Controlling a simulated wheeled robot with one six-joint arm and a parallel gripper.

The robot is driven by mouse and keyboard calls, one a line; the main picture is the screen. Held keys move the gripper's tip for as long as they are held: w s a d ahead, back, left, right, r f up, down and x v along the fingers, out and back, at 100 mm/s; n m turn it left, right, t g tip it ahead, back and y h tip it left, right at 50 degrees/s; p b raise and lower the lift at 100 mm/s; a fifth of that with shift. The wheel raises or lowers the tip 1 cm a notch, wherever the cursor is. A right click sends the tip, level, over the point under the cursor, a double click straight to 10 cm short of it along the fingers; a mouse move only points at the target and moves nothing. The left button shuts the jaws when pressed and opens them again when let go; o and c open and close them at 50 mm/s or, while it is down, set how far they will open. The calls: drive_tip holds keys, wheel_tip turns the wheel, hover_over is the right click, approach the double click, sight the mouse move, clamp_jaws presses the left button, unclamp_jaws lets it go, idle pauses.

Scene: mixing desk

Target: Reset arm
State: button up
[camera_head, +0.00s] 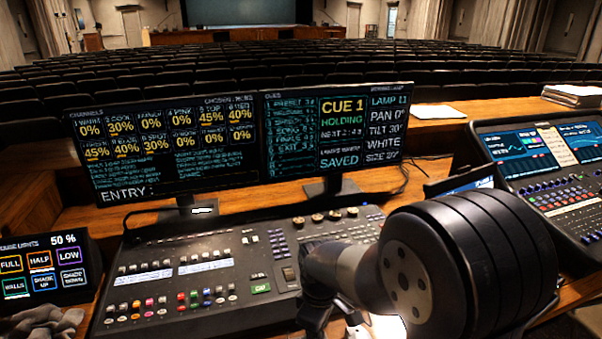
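I cannot make out the fingers of my gripper in this view. A bright white patch shows below the link at the bottom edge; I cannot tell what it is.
Two monitors (160,148) stand behind the console; the right one (335,130) reads CUE 1 HOLDING. A house lights panel (42,268) and grey gloves (42,322) are at left. A second console (560,185), papers (437,112) and stacked binders (573,95) are at right.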

drive_tip(key=shift+f+m, duration=0.1)
drive_tip(key=shift+m, duration=0.2)
idle(0.4)
wheel_tip(320, 180, up, 11)
wheel_tip(320, 180, down, 11)
drive_tip(key=shift+f, duration=0.1)
drive_tip(key=m, duration=0.5)
drive_tip(key=m+b, duration=0.1)
drive_tip(key=m, duration=0.5)
drive_tip(key=m+b, duration=0.1)
drive_tip(key=m, duration=0.5)
drive_tip(key=m+b, duration=0.1)
drive_tip(key=m, duration=0.4)
drive_tip(key=shift+m, duration=0.4)
idle(0.5)
